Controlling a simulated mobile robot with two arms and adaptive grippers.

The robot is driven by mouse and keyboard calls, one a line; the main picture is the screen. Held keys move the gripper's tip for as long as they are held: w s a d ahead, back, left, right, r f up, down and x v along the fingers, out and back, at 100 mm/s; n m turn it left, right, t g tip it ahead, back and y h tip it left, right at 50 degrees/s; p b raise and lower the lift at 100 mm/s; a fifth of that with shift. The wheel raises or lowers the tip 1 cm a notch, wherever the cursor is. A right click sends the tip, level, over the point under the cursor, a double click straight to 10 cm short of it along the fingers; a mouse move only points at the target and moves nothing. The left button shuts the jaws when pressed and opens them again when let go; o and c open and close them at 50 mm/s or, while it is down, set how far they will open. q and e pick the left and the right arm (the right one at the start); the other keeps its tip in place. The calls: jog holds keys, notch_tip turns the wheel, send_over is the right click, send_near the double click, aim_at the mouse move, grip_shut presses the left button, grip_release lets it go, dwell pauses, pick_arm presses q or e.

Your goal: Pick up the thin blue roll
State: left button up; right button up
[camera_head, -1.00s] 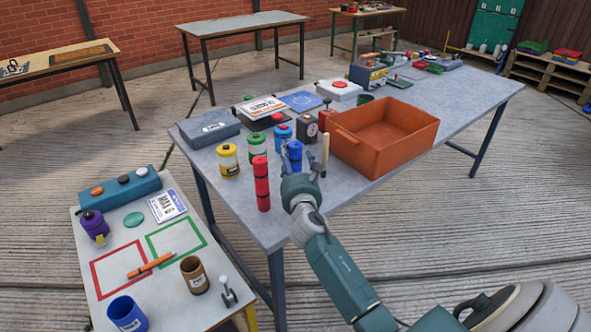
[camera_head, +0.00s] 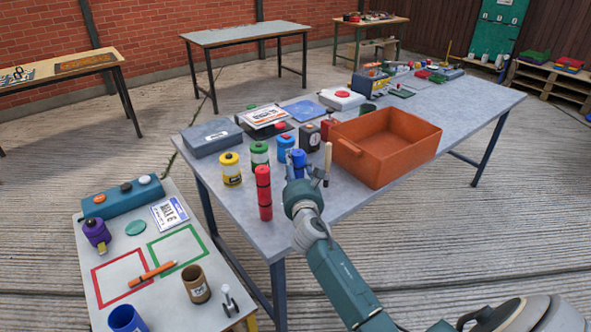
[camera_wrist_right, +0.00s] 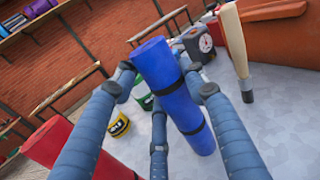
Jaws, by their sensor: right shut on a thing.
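The thin blue roll (camera_head: 299,160) stands upright near the front edge of the grey table. It has dark bands around it, seen in the right wrist view (camera_wrist_right: 168,75). My right gripper (camera_head: 304,172) is shut on the roll, with its fingers on both sides of it in the wrist view (camera_wrist_right: 166,82). The gripper hides the roll's lower part in the head view, and I cannot tell whether its base touches the table. My left gripper is not in view.
A red roll (camera_head: 264,190) stands to the left, close by. A wooden handle (camera_head: 327,160) and an orange bin (camera_head: 390,150) are to the right. Yellow (camera_head: 231,170) and green (camera_head: 259,154) canisters and a dial box (camera_head: 309,138) stand behind.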

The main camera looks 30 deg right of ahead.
notch_tip(320, 180, up, 10)
jog(key=p, duration=0.3)
jog(key=shift+r, duration=0.1)
notch_tip(320, 180, up, 9)
jog(key=p, duration=0.1)
jog(key=shift+r, duration=0.15)
dwell(0.4)
